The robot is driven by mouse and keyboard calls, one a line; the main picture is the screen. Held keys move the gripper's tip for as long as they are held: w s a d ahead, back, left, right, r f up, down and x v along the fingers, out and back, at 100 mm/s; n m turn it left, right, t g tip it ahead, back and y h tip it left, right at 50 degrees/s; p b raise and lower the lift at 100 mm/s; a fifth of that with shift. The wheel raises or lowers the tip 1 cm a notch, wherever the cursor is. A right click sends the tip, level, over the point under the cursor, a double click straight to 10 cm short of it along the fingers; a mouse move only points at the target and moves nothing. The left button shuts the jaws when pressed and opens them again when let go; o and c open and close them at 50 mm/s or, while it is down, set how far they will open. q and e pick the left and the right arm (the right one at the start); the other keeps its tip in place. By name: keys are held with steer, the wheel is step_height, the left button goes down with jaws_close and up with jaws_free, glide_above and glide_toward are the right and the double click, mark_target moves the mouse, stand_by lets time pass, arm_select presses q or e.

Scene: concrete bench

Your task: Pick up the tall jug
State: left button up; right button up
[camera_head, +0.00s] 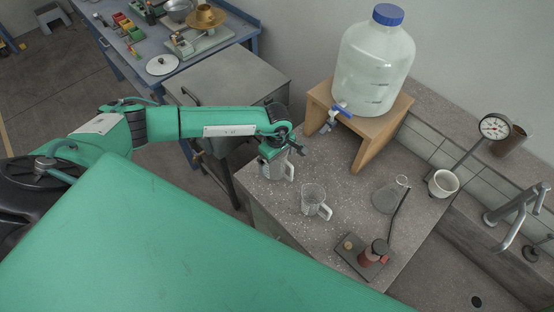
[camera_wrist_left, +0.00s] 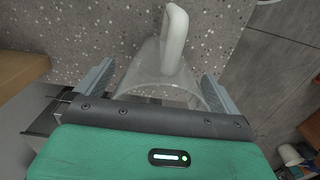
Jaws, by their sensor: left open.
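A clear jug (camera_head: 290,172) stands near the left edge of the bench, partly hidden by my left gripper (camera_head: 279,152). A second clear jug (camera_head: 314,199) with a handle stands just to its right, closer to the front. Which one is taller is hard to tell from above. In the left wrist view a clear jug (camera_wrist_left: 150,82) with a thick whitish handle (camera_wrist_left: 174,38) lies between the two grey fingers of my left gripper (camera_wrist_left: 160,88). The fingers are apart, one on each side of it; contact is not clear. My right gripper is out of view.
A large water bottle (camera_head: 373,65) with a blue cap stands on a wooden stand (camera_head: 372,142) behind the jugs.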

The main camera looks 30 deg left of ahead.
arm_select(q)
steer(key=shift+f, duration=0.3)
steer(key=c, duration=1)
steer(key=shift+c, duration=0.2)
steer(key=shift+r, duration=0.1)
steer(key=shift+r, duration=0.45)
step_height(320, 180, up, 19)
steer(key=b, duration=0.7)
steer(key=s+d+f+m, duration=0.1)
steer(key=s+d+m, duration=0.1)
steer(key=s+m, duration=0.2)
steer(key=s+d+f+m, duration=0.2)
steer(key=s+m, duration=0.2)
steer(key=m, duration=0.6)
steer(key=shift+s+d+f, duration=0.15)
steer(key=shift+d+f, duration=0.1)
steer(key=shift+d, duration=0.1)
